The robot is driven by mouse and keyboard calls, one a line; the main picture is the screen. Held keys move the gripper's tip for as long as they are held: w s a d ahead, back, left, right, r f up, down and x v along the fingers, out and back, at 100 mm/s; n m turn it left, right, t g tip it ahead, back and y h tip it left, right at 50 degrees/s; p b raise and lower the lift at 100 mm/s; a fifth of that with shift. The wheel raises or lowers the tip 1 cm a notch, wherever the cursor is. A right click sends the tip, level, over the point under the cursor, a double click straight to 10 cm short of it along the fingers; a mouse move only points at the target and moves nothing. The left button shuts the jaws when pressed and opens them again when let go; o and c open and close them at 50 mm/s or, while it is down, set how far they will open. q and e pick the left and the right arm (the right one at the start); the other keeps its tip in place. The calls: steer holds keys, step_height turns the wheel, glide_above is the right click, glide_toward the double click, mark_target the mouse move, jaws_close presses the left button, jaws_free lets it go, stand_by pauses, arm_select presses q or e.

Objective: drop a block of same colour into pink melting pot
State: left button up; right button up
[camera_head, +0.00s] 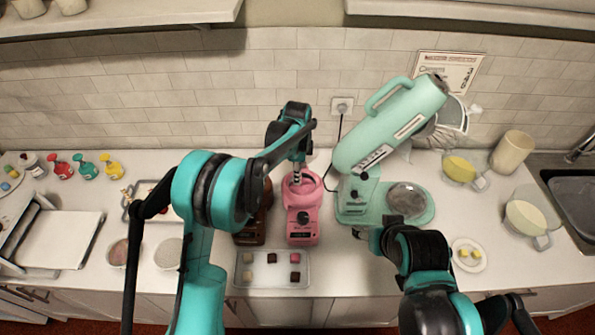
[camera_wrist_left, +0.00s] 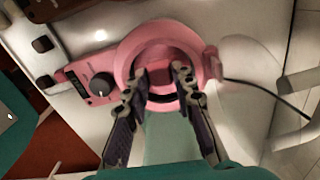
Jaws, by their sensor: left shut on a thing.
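The pink melting pot (camera_head: 302,222) stands on the counter, left of the mint stand mixer. My left gripper (camera_head: 297,178) is over its bowl, fingers pointing down. In the left wrist view, the pot's round pink rim (camera_wrist_left: 128,58) surrounds the fingertips of my left gripper (camera_wrist_left: 163,74). The gripper is shut on a small pink block (camera_wrist_left: 160,77), which is hard to tell from the pink bowl behind it. Another pink block (camera_head: 295,257) lies on the clear tray (camera_head: 270,271). My right arm comes in at the lower right; its fingers do not show.
A brown melting pot (camera_head: 249,234) stands just left of the pink one. Dark and cream blocks share the tray. The mint mixer (camera_head: 388,130) stands close on the right, with a cable behind the pots. Bowls and a sink (camera_head: 575,200) are farther right.

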arm_select(q)
steer(key=shift+f, duration=0.5)
arm_select(e)
steer(key=shift+f, duration=0.25)
arm_select(q)
steer(key=o, duration=1)
step_height(320, 180, up, 12)
